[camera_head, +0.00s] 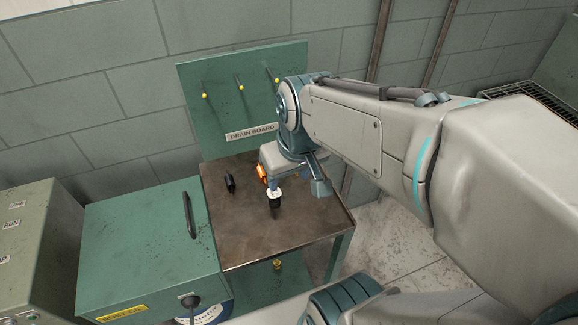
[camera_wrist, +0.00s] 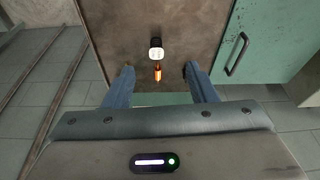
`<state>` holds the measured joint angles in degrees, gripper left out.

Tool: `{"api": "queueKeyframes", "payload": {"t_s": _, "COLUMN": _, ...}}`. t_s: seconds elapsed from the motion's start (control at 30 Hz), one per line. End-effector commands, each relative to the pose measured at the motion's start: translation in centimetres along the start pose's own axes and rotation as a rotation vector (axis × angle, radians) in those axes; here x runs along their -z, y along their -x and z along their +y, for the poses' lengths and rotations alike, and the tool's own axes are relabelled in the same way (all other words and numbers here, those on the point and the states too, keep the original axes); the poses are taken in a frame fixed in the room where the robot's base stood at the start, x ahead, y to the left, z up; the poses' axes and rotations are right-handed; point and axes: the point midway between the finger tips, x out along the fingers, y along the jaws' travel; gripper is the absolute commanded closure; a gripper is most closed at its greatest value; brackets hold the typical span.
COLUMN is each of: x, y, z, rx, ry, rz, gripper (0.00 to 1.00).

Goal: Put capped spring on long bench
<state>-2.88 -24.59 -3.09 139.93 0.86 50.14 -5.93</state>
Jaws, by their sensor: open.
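A piece with an orange rod-like part (camera_head: 262,172), a white collar and a black end (camera_head: 274,207) is at the brown-topped bench (camera_head: 235,245); it may be the capped spring. It also shows in the wrist view, its orange part (camera_wrist: 157,73) pointing towards my gripper (camera_wrist: 159,78). My gripper is open, with one finger on each side of the orange part and a gap to both. In the head view my gripper's body partly hides the piece. I cannot tell whether the brown-topped bench is the long bench.
A small black cylinder (camera_head: 230,183) lies left on the bench top. A green board (camera_head: 220,95) with yellow-tipped pegs and a "DRAIN BOARD" label rises behind it. A green cabinet (camera_head: 140,240) with a black handle adjoins at left. The bench's front left is clear.

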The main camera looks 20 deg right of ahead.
Motion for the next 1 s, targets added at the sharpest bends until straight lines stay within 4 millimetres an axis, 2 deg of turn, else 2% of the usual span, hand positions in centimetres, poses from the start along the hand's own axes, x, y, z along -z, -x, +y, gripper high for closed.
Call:
{"api": "queueKeyframes", "payload": {"t_s": 0.17, "x": -2.2, "y": 1.5, "z": -0.1, "rx": -0.03, "ry": -0.063, "rz": 0.048, "gripper": 0.49}}
{"api": "queueKeyframes", "payload": {"t_s": 0.2, "x": -2.4, "y": 1.6, "z": -0.1, "rx": -0.034, "ry": -0.071, "rz": 0.054, "gripper": 0.44}}
{"api": "queueKeyframes", "payload": {"t_s": 0.37, "x": -2.2, "y": 1.2, "z": -0.1, "rx": -0.043, "ry": -0.085, "rz": 0.047, "gripper": 0.44}}
{"api": "queueKeyframes", "payload": {"t_s": 0.57, "x": 1.1, "y": -1.9, "z": 0.2, "rx": -0.055, "ry": -0.086, "rz": -0.014, "gripper": 0.44}}
{"api": "queueKeyframes", "payload": {"t_s": 0.8, "x": 5.4, "y": -7.4, "z": 0.5, "rx": -0.047, "ry": -0.088, "rz": -0.092, "gripper": 0.44}}
{"api": "queueKeyframes", "payload": {"t_s": 1.0, "x": 7.4, "y": -10.7, "z": 0.5, "rx": -0.032, "ry": -0.091, "rz": -0.127, "gripper": 0.44}}
